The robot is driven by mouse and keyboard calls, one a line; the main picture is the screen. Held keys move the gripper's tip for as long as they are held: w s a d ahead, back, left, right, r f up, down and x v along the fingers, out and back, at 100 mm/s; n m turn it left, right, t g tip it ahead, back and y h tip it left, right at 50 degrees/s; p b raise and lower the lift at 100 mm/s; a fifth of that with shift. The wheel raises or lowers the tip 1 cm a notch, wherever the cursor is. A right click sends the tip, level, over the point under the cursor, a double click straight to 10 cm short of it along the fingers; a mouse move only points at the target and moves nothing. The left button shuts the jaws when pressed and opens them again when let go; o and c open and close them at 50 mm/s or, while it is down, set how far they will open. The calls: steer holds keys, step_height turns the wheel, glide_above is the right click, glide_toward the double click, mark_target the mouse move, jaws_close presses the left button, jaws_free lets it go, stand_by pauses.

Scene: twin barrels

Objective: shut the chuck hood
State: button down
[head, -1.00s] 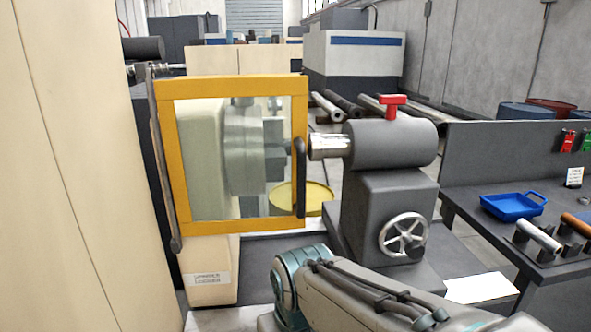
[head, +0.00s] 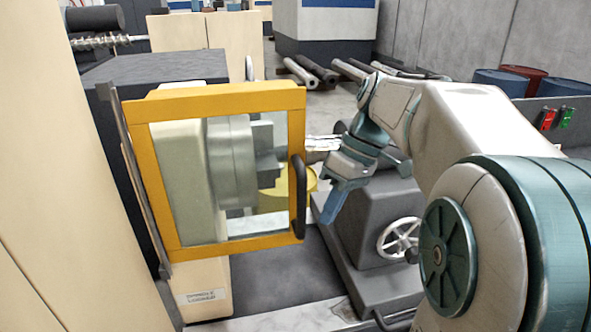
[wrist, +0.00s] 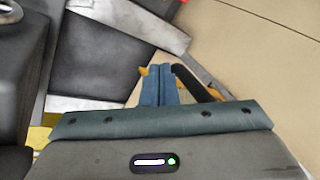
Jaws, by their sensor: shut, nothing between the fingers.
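The chuck hood is a yellow-framed clear panel (head: 210,97) standing in front of the grey chuck (head: 232,160) in the head view. It hangs from an upright bar on its left. Its black handle (head: 298,196) is on the right edge of the frame. My gripper (head: 328,218) is just right of the handle, pointing down, with no contact that I can make out. In the wrist view my blue fingers (wrist: 159,70) are together and empty. The black handle (wrist: 190,82) shows just right of them, with bits of yellow frame nearby.
The tailstock (head: 375,215) with its handwheel (head: 399,238) stands behind and right of my gripper. A yellow round tray (head: 308,183) lies behind the panel. A cream cabinet (head: 50,200) fills the left side. Pipes (head: 315,70) lie on the floor behind.

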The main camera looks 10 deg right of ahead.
steer(key=w+d+r+n+g+y+p, duration=0.1)
steer(key=w+d+r+n+y+p, duration=0.25)
steer(key=r, duration=0.55)
steer(key=s+a+f+n+h, duration=0.1)
steer(key=a+f, duration=0.5)
steer(key=f, duration=0.1)
steer(key=shift+s+f+n, duration=0.2)
steer(key=shift+s+n, duration=0.1)
steer(key=shift+n, duration=0.05)
steer(key=shift+a+b, duration=0.15)
steer(key=shift+b, duration=0.15)
